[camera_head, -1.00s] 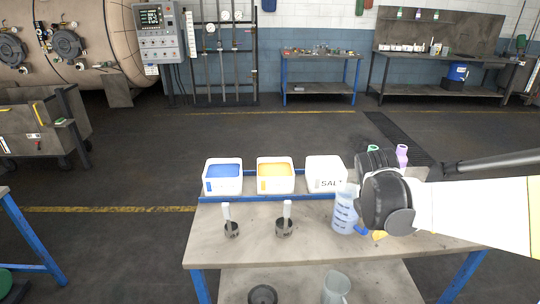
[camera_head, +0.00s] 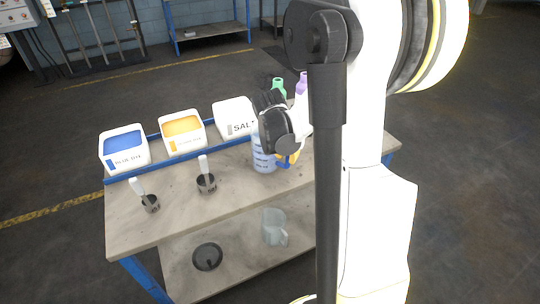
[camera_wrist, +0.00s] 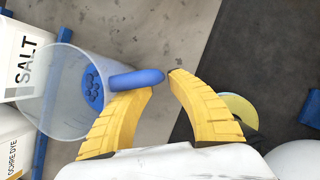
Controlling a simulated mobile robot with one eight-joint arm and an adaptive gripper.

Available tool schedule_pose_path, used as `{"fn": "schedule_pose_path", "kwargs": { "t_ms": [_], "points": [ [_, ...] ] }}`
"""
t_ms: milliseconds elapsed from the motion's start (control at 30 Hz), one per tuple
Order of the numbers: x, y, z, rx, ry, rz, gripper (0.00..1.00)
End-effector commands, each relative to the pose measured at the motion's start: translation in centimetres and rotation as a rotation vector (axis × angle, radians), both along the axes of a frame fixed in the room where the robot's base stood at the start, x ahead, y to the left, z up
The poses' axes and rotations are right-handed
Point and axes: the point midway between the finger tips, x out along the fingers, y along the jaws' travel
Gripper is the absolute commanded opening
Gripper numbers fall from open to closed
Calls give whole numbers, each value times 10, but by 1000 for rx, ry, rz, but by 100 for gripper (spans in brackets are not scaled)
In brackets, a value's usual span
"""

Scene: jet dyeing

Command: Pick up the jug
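The jug (camera_head: 262,154) is translucent with blue markings and stands upright on the table top, right of centre. In the wrist view the jug (camera_wrist: 62,92) shows from above, with its blue handle (camera_wrist: 137,79) pointing towards my fingers. My gripper (camera_wrist: 161,82) has two curved yellow fingers with a narrow gap between their tips. The handle's end lies at this gap, close to the left fingertip; I cannot tell if they touch. In the head view my gripper (camera_head: 288,160) is beside the jug, partly hidden by my wrist.
White tubs of blue dye (camera_head: 125,161), ochre dye (camera_head: 183,147) and salt (camera_head: 235,130) line the table's back. Two scoops (camera_head: 149,203) (camera_head: 206,183) stand in front. A clear jug (camera_head: 272,237) and dark round item (camera_head: 207,257) are on the lower shelf. Bottles (camera_head: 279,84) stand behind my wrist.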

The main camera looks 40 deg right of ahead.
Motion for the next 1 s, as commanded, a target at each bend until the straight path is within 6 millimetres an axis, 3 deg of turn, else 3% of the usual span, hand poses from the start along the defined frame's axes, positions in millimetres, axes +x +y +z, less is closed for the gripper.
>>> {"fn": "schedule_pose_path", "kwargs": {
  "t_ms": [100,367,433,1000],
  "points": [
    [2,-7,-19,0,0,-1,21],
    [2,-8,-20,0,0,0,20],
    [2,-8,-20,0,0,0,0],
    [3,-8,-19,0,0,0,0]
  ]
}}
